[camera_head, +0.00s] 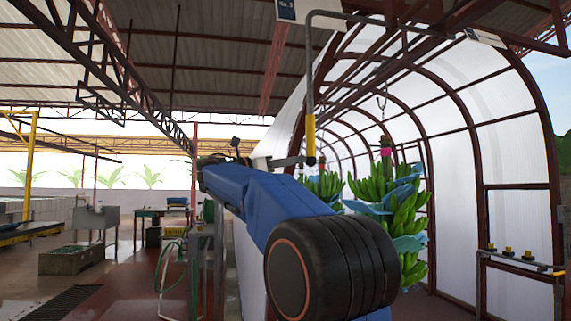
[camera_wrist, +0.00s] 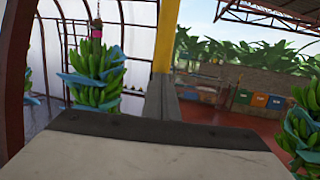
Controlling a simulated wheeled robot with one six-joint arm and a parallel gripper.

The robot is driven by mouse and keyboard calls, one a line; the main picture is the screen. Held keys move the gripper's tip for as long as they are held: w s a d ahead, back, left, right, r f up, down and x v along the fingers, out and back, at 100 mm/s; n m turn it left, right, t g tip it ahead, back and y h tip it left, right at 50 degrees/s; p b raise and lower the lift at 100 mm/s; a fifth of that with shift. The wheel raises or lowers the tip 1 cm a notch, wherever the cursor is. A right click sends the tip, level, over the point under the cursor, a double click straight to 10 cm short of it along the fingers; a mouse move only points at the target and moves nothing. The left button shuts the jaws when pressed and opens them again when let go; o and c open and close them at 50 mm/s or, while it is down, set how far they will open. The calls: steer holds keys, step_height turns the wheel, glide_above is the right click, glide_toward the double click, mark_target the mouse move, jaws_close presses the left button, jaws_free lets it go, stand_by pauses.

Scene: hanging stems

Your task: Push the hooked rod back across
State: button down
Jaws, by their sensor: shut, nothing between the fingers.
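The hooked rod (camera_head: 310,85) is a thin grey bar. It hangs from a horizontal arm at the top and ends low in a yellow sleeve (camera_head: 310,133) with a dark tip. My gripper (camera_head: 297,160) is shut and empty, at the left of the rod's lower end. In the wrist view the grey shut fingers (camera_wrist: 162,85) point ahead, with the yellow sleeve (camera_wrist: 166,35) upright just beyond and above their tips. The sleeve's lower end is hidden there. I cannot tell whether they touch.
Green banana bunches with blue sheets hang behind and right of the rod (camera_head: 405,215), and at both sides in the wrist view (camera_wrist: 97,75). A white arched tunnel (camera_head: 510,150) stands on the right. Sinks and tables (camera_head: 97,220) stand on the left, with open floor between.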

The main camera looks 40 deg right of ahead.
steer(key=shift+d, duration=0.2)
steer(key=shift+s+d, duration=0.1)
steer(key=shift+s, duration=0.05)
steer(key=s+d, duration=0.6)
steer(key=d, duration=0.5)
steer(key=shift+s, duration=0.4)
steer(key=shift+d+r, duration=0.1)
